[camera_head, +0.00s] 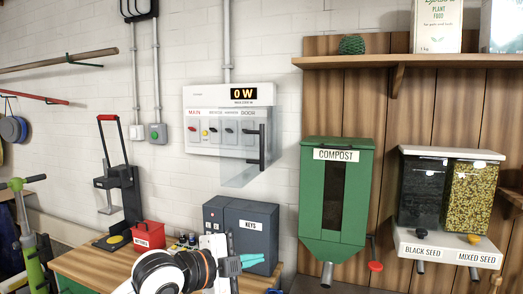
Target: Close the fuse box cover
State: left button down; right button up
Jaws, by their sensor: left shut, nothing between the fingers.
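The white fuse box (196,145) is on the brick wall, with a lit "0 W" display and a row of switches. Its clear cover (238,174) stands out from the box at the right side and hangs below its lower edge, so it is open. A black vertical handle (262,147) is on the cover. My left gripper (232,266) is low in front of the workbench, below the fuse box and apart from the cover. It is shut and empty. My right gripper is not in view.
A workbench (82,266) carries a grey keys cabinet (247,223), a red box (148,234) and a black press-like stand (122,187). A green compost bin (318,190) and seed dispensers (446,195) are to the right.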

aim_at(262, 149)
pick_arm(q)
notch_tip(262, 149, up, 20)
jog(key=w+a+m+t+h, duration=0.2)
jog(key=m+h, duration=0.1)
jog(key=m, duration=0.2)
jog(key=r+p+x, duration=0.1)
jog(key=p+x, duration=0.4)
jog(key=x, duration=0.4)
jog(key=w+a, duration=0.1)
jog(key=w+a+f+p, duration=0.1)
jog(key=a, duration=0.1)
jog(key=shift+d, duration=0.1)
